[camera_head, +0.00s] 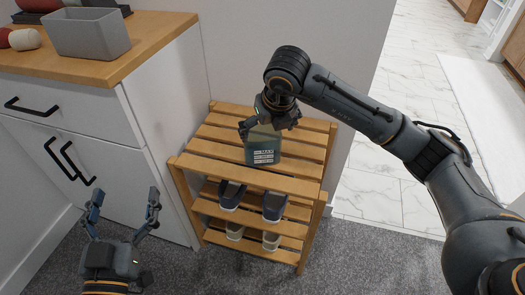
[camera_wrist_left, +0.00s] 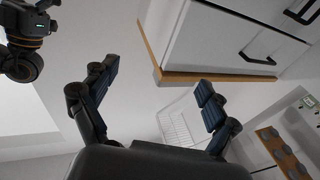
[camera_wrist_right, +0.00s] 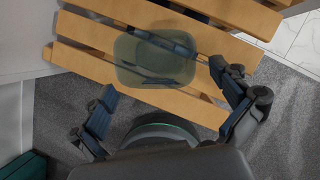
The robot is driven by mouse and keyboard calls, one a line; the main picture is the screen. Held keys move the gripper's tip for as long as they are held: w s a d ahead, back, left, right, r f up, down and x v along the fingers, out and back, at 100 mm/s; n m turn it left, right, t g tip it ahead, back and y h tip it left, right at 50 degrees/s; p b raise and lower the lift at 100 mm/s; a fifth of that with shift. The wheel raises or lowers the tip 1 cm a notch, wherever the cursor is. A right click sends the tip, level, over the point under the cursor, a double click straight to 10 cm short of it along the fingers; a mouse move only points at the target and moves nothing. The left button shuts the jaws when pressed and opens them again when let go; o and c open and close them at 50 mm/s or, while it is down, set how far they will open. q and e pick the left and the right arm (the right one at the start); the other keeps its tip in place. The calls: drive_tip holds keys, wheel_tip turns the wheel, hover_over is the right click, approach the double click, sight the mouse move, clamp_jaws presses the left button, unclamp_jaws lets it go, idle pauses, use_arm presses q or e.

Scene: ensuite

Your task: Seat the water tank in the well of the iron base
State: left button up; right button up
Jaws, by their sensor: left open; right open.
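The water tank (camera_head: 262,148), a translucent green container with a pale printed label, stands upright on the top slats of a wooden rack. My right gripper (camera_head: 268,122) is open just above it, fingers pointing down. In the right wrist view, the tank (camera_wrist_right: 150,68) shows from above, ahead of and between the open fingers; I cannot tell whether they touch it. My left gripper (camera_head: 125,197) is open and empty in front of the white cabinet, far from the tank. I cannot clearly identify the iron base; a dark item sits at the counter's back, cut off by the picture edge.
The slatted rack (camera_head: 215,158) holds shoes (camera_head: 232,195) on its lower shelves. A white cabinet (camera_head: 165,95) with a wooden top stands left of it. Carpet in front is clear.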

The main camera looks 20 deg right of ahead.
drive_tip(key=shift+x, duration=1.25)
drive_tip(key=b+x, duration=0.1)
drive_tip(key=x, duration=0.1)
drive_tip(key=b+x, duration=0.1)
drive_tip(key=x, duration=0.1)
drive_tip(key=shift+w+a, duration=0.25)
drive_tip(key=shift+w+f, duration=0.1)
drive_tip(key=shift+f, duration=0.1)
drive_tip(key=c, duration=1)
use_arm(q)
drive_tip(key=s+r+t+h, duration=0.2)
drive_tip(key=s+r+t, duration=0.2)
drive_tip(key=r, duration=0.5)
drive_tip(key=shift+s+t, duration=0.2)
drive_tip(key=shift+t, duration=0.9)
use_arm(e)
drive_tip(key=shift+c, duration=0.2)
drive_tip(key=shift+r, duration=0.15)
